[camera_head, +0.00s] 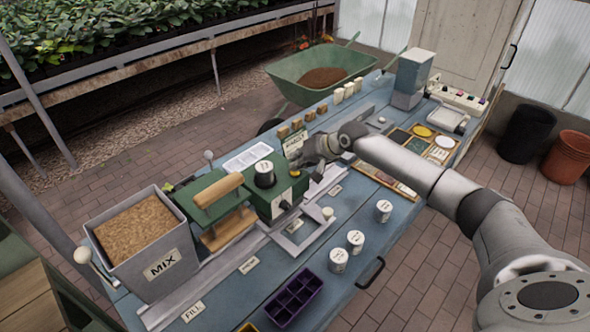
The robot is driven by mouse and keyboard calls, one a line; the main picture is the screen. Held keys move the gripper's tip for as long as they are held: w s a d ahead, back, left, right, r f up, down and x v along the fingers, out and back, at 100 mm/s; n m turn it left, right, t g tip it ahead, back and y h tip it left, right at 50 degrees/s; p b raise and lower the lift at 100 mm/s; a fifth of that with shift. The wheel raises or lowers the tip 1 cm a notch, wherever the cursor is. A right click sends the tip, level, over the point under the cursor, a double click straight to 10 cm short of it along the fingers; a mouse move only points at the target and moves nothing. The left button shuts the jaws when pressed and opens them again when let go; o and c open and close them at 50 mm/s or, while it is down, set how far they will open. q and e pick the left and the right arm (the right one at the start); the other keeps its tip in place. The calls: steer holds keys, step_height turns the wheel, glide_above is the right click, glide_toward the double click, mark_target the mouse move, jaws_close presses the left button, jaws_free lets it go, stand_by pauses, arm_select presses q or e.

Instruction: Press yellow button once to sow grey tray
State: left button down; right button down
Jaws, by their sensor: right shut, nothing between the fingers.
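A green machine (264,201) with a dark canister on top stands over the rail on the blue bench. My right gripper (309,163) is shut and empty, close to the machine's right side. I cannot tell whether it touches the machine. A grey tray-like frame (291,246) lies on the rail in front of the machine. My left gripper is not in view.
A grey MIX bin (143,240) and a wooden-handled press (218,190) stand to the left. Several white pots (355,241) and a purple cell tray (292,299) sit along the front edge. A white tray (247,157) lies behind the machine, and a green wheelbarrow (302,67) stands beyond the bench.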

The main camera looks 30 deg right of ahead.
steer(key=shift+r+p, duration=0.6)
steer(key=shift+r, duration=0.15)
step_height(320, 180, up, 5)
steer(key=p, duration=0.4)
steer(key=shift+p, duration=0.4)
